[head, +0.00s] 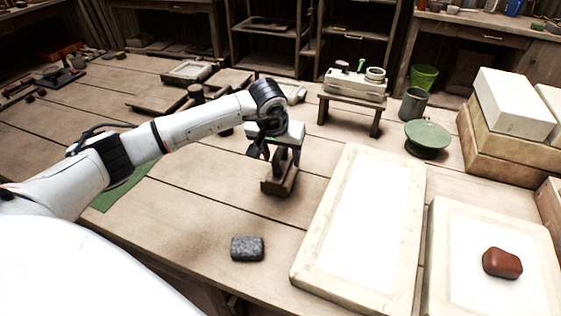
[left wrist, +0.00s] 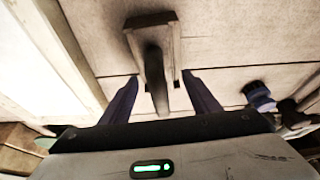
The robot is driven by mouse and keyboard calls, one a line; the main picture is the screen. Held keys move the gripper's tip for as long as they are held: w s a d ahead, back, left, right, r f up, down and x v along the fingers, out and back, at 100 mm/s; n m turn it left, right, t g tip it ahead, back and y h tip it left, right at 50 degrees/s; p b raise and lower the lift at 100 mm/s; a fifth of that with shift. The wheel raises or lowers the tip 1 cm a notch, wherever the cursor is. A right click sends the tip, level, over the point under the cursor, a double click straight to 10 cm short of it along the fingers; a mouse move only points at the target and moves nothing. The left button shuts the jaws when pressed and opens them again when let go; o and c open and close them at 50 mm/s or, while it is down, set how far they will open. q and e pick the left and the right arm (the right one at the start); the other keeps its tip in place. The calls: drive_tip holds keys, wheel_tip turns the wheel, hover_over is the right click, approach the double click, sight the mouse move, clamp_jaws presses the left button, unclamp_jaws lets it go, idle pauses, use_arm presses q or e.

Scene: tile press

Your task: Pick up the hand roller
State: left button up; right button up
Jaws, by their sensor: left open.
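A wooden piece (head: 279,184) stands on the table below my left gripper (head: 274,152); I take it for the hand roller or its stand. In the left wrist view it is a wooden block (left wrist: 150,33) with a dark, blurred upright part (left wrist: 155,75), likely the handle. That part lies between the two spread fingers of my left gripper (left wrist: 162,92), with a gap on each side. The gripper is open, pointing down, and holds nothing. The gripper partly hides the piece in the head view. My right gripper is in neither view.
A dark grey block (head: 247,249) lies nearer on the table. Pale framed slabs (head: 302,266) fill the right, one bearing a red-brown block (head: 502,263). A small wooden bench (head: 350,102), a grey cup (head: 412,104) and a green round thing (head: 427,137) stand behind.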

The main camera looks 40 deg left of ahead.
use_arm(q)
drive_tip(key=shift+x, duration=0.85)
drive_tip(key=shift+w, duration=0.1)
drive_tip(key=shift+c, duration=0.4)
drive_tip(key=shift+r, duration=0.1)
drive_tip(key=c, duration=1.3)
wheel_tip(320, 180, up, 10)
